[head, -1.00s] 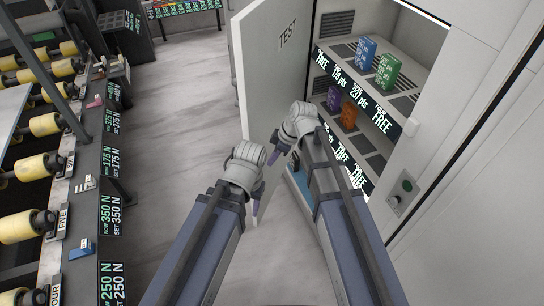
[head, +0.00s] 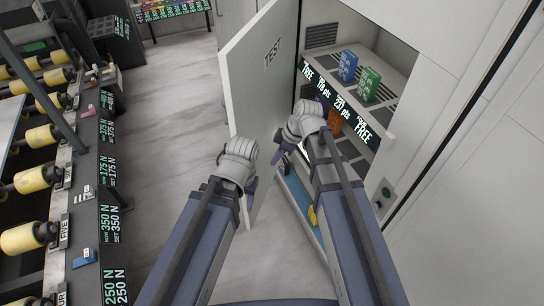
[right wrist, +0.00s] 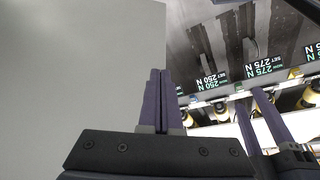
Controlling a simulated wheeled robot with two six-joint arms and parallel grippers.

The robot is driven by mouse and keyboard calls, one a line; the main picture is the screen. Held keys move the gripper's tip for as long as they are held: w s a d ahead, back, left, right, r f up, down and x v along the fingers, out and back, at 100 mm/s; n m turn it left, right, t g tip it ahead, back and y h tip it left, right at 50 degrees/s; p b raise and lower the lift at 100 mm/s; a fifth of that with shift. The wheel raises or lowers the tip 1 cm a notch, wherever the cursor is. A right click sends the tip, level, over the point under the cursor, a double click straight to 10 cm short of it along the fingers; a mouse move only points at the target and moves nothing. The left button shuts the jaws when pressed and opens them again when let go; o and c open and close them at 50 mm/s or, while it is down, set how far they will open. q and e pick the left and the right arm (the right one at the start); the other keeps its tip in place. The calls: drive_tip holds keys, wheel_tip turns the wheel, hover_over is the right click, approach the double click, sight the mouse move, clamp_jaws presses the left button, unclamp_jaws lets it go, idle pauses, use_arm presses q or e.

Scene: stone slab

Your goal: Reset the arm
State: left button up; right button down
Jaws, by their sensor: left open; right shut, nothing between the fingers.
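My left gripper (head: 251,188) is low in the head view, beside the lower free edge of the open white cabinet door (head: 262,75) marked TEST. Its purple fingers are partly hidden by the wrist; they also show in the right wrist view (right wrist: 257,122), spread apart and empty. My right gripper (head: 277,157) is just above it, in front of the cabinet opening near the door. In the right wrist view its purple fingers (right wrist: 161,100) are together with nothing between them, against the grey door panel behind.
Inside the cabinet, a blue box (head: 348,66) and a green box (head: 369,84) stand on the upper shelf, with an orange item (head: 335,123) below. A yellow item (head: 312,216) lies low in it. A roller rack (head: 40,180) lines the left; grey floor (head: 170,150) between is clear.

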drive_tip(key=shift+d+r, duration=0.15)
drive_tip(key=shift+r, duration=0.05)
drive_tip(key=s+f+m+g+h+b, duration=0.1)
drive_tip(key=s+f+m+h+b, duration=0.4)
drive_tip(key=s+f+m+b, duration=0.6)
drive_tip(key=s+f+b, duration=0.3)
drive_tip(key=f+b, duration=0.1)
drive_tip(key=f, duration=0.1)
drive_tip(key=shift+s+d+f+h, duration=0.3)
drive_tip(key=shift+d, duration=0.1)
